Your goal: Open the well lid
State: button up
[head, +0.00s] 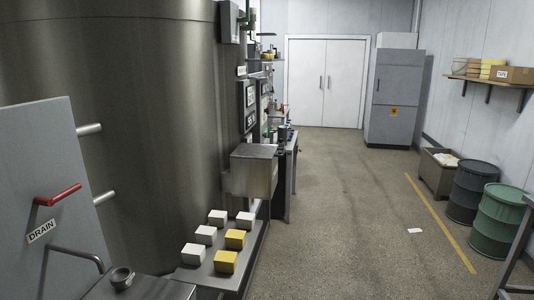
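No part is marked as a well lid, so I cannot tell for sure which it is. A steel box with a flat, closed-looking top (254,154) juts out beside the large steel tank (160,120), near the middle of the head view. A low steel surface (150,290) at the bottom left carries a small round fitting (122,278) and a bent metal bar (78,254). A grey panel (40,150) with a red handle (58,195) and a DRAIN label (41,231) stands at the left. My gripper is not in view.
Several white and yellow blocks (226,261) sit on a steel ledge below the box. Open floor (350,220) lies to the right. A black drum (472,190), a green drum (498,220) and a crate (436,180) line the right wall. A grey cabinet (394,100) stands at the back.

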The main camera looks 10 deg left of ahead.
aim_at(258, 151)
jog(key=u, duration=0.85)
jog(key=k, duration=0.45)
jog(key=u, duration=0.1)
jog(key=i, duration=0.2)
jog(key=z, duration=0.85)
jog(key=i, duration=1.6)
jog(key=u, duration=1.1)
jog(key=i, duration=0.55)
jog(key=u, duration=0.55)
